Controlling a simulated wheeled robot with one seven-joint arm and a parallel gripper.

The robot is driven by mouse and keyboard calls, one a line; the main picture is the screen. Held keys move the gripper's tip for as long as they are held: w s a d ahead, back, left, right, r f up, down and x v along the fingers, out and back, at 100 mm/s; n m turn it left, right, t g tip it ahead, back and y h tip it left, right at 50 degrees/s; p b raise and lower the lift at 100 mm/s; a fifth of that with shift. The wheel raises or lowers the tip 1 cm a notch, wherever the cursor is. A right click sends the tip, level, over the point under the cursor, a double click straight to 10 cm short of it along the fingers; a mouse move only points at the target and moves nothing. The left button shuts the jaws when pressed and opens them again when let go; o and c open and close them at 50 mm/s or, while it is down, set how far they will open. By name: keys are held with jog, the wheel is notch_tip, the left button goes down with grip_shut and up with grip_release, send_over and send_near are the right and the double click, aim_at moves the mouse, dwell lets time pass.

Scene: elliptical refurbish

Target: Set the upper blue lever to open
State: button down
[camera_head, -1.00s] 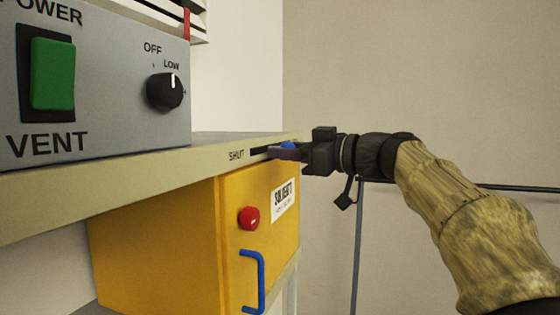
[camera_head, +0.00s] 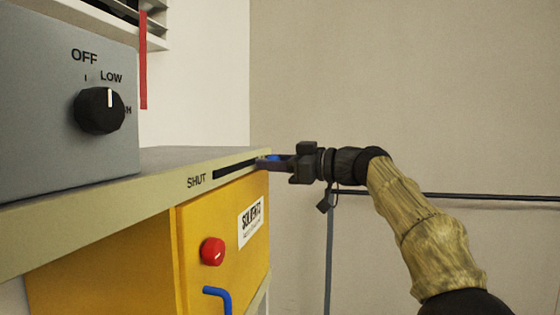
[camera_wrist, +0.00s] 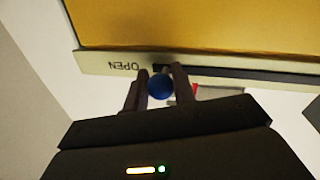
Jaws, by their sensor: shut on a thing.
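The upper blue lever (camera_head: 274,158) sits in a dark slot on the edge of the shelf, at the slot's far end from the SHUT label in the head view. Its round blue knob (camera_wrist: 160,86) shows in the wrist view, close beside the OPEN label. My gripper (camera_head: 270,161) is shut on the lever, its two fingers (camera_wrist: 157,88) on either side of the knob. The fingers partly hide the lever in the head view.
A yellow cabinet (camera_head: 195,250) with a red button (camera_head: 213,251) and a blue handle (camera_head: 219,296) hangs under the shelf (camera_head: 100,220). A grey panel with a black knob (camera_head: 99,110) stands on the shelf. A dark rail (camera_head: 480,197) runs along the wall at right.

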jog(key=shift+r, duration=0.15)
jog(key=c, duration=1.4)
grip_release()
jog(key=shift+o, duration=1.2)
jog(key=shift+w+d, duration=0.1)
jog(key=shift+w, duration=0.1)
jog(key=shift+s+d+f+b, duration=0.25)
jog(key=shift+d+b, duration=0.15)
jog(key=shift+d, duration=0.05)
jog(key=b+v, duration=0.5)
jog(key=v, duration=1.1)
jog(key=shift+d+b, duration=0.2)
jog(key=shift+b, duration=0.15)
